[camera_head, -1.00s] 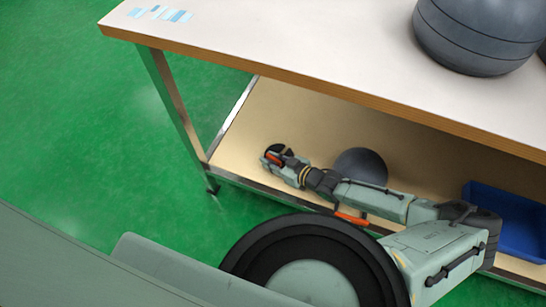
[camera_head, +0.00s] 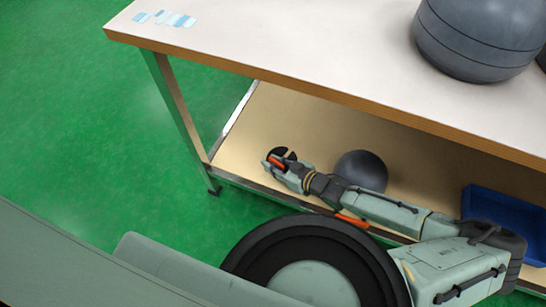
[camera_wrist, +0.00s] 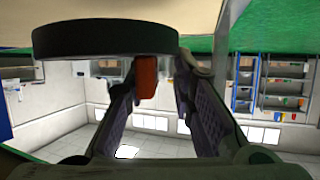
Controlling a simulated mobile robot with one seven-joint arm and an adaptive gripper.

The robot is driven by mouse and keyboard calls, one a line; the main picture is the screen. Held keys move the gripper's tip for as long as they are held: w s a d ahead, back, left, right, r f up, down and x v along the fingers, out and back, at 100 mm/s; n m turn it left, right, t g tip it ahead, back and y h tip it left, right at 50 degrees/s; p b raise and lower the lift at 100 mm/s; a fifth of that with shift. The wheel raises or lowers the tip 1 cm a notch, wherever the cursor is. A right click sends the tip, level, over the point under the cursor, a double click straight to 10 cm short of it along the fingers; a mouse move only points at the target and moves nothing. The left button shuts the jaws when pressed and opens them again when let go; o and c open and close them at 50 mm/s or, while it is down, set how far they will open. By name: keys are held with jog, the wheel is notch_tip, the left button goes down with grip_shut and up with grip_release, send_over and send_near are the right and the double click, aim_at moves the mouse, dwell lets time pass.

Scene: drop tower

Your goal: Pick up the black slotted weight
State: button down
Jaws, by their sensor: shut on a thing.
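The black slotted weight (camera_head: 282,152) is a dark round disc at the left end of the lower shelf in the head view. My gripper (camera_head: 275,163) is at it, with an orange piece (camera_head: 277,161) showing beside the disc. In the wrist view the weight (camera_wrist: 105,40) shows edge-on across the top, and the orange piece (camera_wrist: 146,76) is between the two fingers of my gripper (camera_wrist: 160,80). My gripper is shut on the weight. Whether the disc touches the shelf cannot be told.
The lower shelf (camera_head: 318,131) lies under a white-topped table (camera_head: 300,50). A dark grey ball (camera_head: 360,168) sits behind my forearm, and a blue bin (camera_head: 500,207) is at right. A large grey rounded object (camera_head: 475,38) stands on the tabletop. Open green floor (camera_head: 60,120) lies left.

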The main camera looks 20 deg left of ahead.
jog(key=s+d, duration=0.1)
jog(key=s, duration=0.1)
jog(key=s+d+r, duration=0.1)
jog(key=s, duration=0.1)
jog(key=s+d, duration=0.2)
jog(key=s, duration=0.1)
jog(key=shift+s+r+p, duration=0.1)
jog(key=shift+r+p, duration=0.05)
jog(key=shift+p, duration=0.15)
jog(key=shift+s+d+r+b, duration=0.1)
jog(key=shift+s+d+b, duration=0.25)
jog(key=shift+s+b, duration=0.55)
jog(key=shift+s+d+f+b, duration=0.1)
jog(key=shift+s+d+b, duration=0.4)
jog(key=shift+b, duration=0.75)
jog(key=shift+s+d+r+b, duration=0.1)
jog(key=shift+s+d+b, duration=0.15)
jog(key=shift+s+b, duration=0.7)
